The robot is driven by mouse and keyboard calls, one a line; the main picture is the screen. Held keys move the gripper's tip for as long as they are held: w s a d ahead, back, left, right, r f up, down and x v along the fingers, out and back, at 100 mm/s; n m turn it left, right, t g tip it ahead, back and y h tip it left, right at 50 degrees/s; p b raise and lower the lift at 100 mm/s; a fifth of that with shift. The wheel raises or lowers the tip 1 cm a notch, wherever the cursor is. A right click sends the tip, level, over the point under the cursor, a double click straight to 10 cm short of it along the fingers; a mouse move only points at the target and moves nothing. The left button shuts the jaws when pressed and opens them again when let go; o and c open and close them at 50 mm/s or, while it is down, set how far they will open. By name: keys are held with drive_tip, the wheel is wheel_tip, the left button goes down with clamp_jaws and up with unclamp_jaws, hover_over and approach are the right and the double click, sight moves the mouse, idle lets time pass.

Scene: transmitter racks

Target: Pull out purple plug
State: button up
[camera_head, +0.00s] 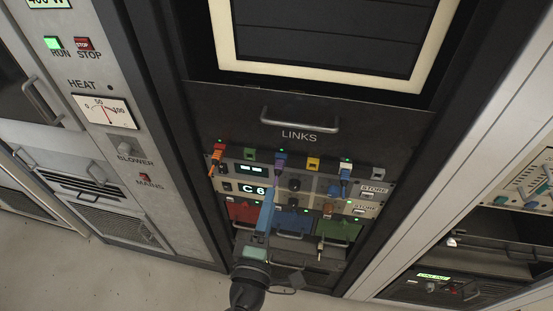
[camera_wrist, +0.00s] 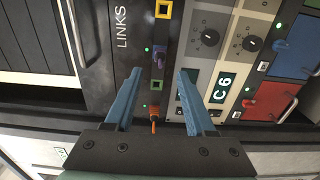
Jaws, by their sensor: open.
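The purple plug (camera_head: 280,161) sits in the row of coloured sockets under the LINKS label, between a green socket (camera_head: 249,155) and a yellow socket (camera_head: 313,164). In the wrist view, the purple plug (camera_wrist: 160,52) shows just beyond the fingertips, roughly centred between them. My gripper (camera_head: 270,190) has long blue fingers and reaches up toward the rack from below. In the wrist view, my gripper (camera_wrist: 160,73) is open, with nothing held between its fingers. The fingers look apart from the plug; the exact depth gap cannot be told.
An orange plug (camera_head: 215,160) with a cable is at the left end of the row, and a blue plug (camera_head: 345,176) hangs to the right. Knobs and a C6 display (camera_head: 253,190) lie just below. A drawer handle (camera_head: 300,122) is above.

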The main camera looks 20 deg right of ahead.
sight(277, 176)
drive_tip(key=shift+b+x, duration=0.75)
drive_tip(key=shift+x, duration=3.8)
drive_tip(key=shift+b, duration=0.35)
clamp_jaws()
drive_tip(key=shift+s, duration=0.15)
drive_tip(key=shift+v, duration=2.9)
